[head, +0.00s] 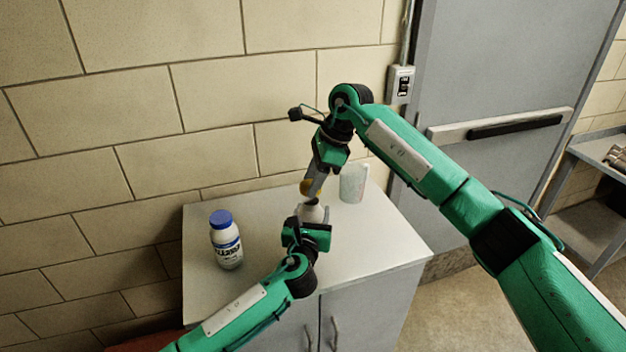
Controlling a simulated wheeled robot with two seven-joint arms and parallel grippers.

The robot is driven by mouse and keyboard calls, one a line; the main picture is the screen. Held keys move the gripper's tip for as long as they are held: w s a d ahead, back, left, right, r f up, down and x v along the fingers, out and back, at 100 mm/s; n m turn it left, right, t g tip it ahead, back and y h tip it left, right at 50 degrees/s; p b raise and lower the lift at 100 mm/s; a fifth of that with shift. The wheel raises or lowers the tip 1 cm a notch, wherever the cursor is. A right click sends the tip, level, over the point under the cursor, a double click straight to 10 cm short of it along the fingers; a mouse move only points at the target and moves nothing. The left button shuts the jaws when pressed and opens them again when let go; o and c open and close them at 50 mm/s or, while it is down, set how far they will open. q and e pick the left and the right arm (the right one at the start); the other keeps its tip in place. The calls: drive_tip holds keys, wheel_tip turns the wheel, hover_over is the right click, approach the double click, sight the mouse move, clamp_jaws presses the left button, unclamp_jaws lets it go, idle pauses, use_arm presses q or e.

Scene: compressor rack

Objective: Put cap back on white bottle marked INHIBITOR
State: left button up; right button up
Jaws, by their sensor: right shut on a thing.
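A white bottle (315,213) stands on the cabinet top, its lower part and any label hidden behind my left gripper (307,229). Its neck looks dark at the top. My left gripper is right at the bottle, but its fingers are hidden, so I cannot tell whether they grip it. My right gripper (311,187) points down just above the bottle's mouth. It is shut on a small yellow-orange thing (305,188), probably the cap. I cannot tell whether this touches the neck.
A second white bottle (228,252) with a blue cap and dark label stands upright to the left on the cabinet top (375,238). The block wall is behind; the cabinet top's right front is clear.

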sight(310, 211)
drive_tip(key=shift+f, duration=0.5)
drive_tip(key=shift+f, duration=0.15)
drive_tip(key=shift+f, duration=0.75)
drive_tip(key=shift+f, duration=0.6)
